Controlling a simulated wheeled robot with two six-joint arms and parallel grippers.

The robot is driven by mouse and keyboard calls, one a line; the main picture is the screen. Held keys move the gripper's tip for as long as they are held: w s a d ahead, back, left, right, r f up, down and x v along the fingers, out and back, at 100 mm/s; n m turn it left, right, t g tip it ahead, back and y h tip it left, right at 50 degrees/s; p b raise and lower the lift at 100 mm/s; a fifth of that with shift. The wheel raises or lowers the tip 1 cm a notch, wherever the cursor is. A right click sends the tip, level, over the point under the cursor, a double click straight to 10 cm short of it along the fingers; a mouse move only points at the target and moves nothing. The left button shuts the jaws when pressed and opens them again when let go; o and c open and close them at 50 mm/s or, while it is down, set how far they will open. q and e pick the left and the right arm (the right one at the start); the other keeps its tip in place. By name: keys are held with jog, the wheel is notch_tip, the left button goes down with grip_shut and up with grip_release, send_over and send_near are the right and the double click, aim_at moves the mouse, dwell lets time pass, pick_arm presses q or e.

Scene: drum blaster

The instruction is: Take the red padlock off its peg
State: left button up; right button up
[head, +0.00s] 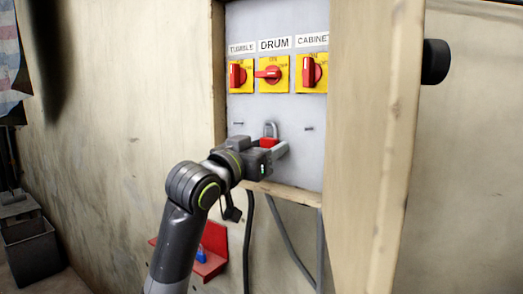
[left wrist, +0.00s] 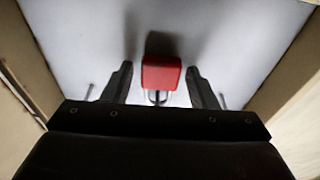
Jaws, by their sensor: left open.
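The red padlock (head: 268,142) hangs by its grey shackle on the grey panel, below the row of switches; the gripper partly hides its body in the head view. In the left wrist view the padlock's red body (left wrist: 161,73) lies between the two fingers, with a gap on each side. My left gripper (head: 282,149) is open around the padlock, its fingers pointing at the panel. It also shows in the left wrist view (left wrist: 160,85). The peg under the shackle is hard to make out. My right gripper is not in view.
Red rotary switches on yellow plates (head: 272,74) sit above, labelled TUMBLE, DRUM and CABINET. A bare peg (head: 309,128) shows right of the padlock, another (head: 238,123) left. The open cabinet door (head: 372,150) stands close on the right. Cables (head: 287,235) hang below; a red holder (head: 213,247) is lower left.

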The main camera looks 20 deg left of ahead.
pick_arm(q)
jog(key=c, duration=0.8)
jog(key=shift+o, duration=0.2)
jog(key=shift+r, duration=0.15)
jog(key=shift+s+r, duration=0.1)
jog(key=shift+r, duration=0.45)
jog(key=r+v, duration=0.2)
jog(key=v, duration=1)
jog(key=shift+f, duration=0.15)
notch_tip(320, 180, down, 41)
jog(key=n+t+y+b, duration=0.1)
jog(key=n+y+b, duration=0.3)
jog(key=b, duration=1)
jog(key=s+y, duration=0.1)
jog(key=y, duration=0.1)
jog(key=shift+f+y, duration=0.2)
jog(key=shift+y, duration=0.2)
